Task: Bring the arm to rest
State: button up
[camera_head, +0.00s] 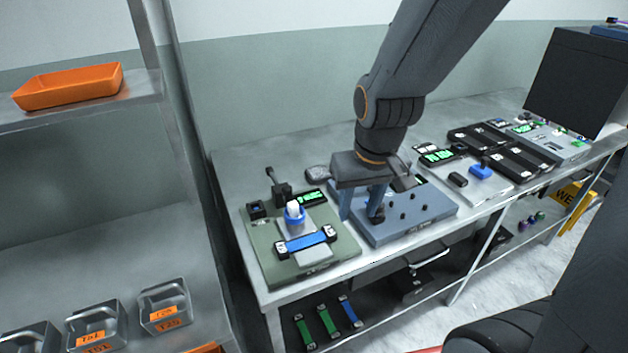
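My arm reaches down from the top right over the steel bench (235,175). My gripper (361,212) points down over a blue-grey board (425,208) with several dark pegs. Its two fingers are apart, with the board's surface showing between them, and nothing is seen held. A dark knob (377,215) is at the right finger; I cannot tell whether they touch. Part of the board is hidden behind my gripper.
Left of my gripper stands a green fixture (260,240) with a blue webbing strap (305,241) and a blue-and-white spool (294,214). Black devices (515,160) lie right. A shelf rack (135,85) with an orange tray (70,86) stands left.

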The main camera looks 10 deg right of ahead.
jog(key=shift+m+g, duration=0.3)
jog(key=shift+m, duration=0.1)
jog(key=s+d, duration=0.1)
jog(key=s+d+f, duration=0.1)
jog(key=s, duration=0.1)
jog(key=shift+d, duration=0.35)
notch_tip(320, 180, down, 3)
jog(key=b, duration=0.2)
jog(key=shift+f+b, duration=0.15)
jog(key=shift+b, duration=0.2)
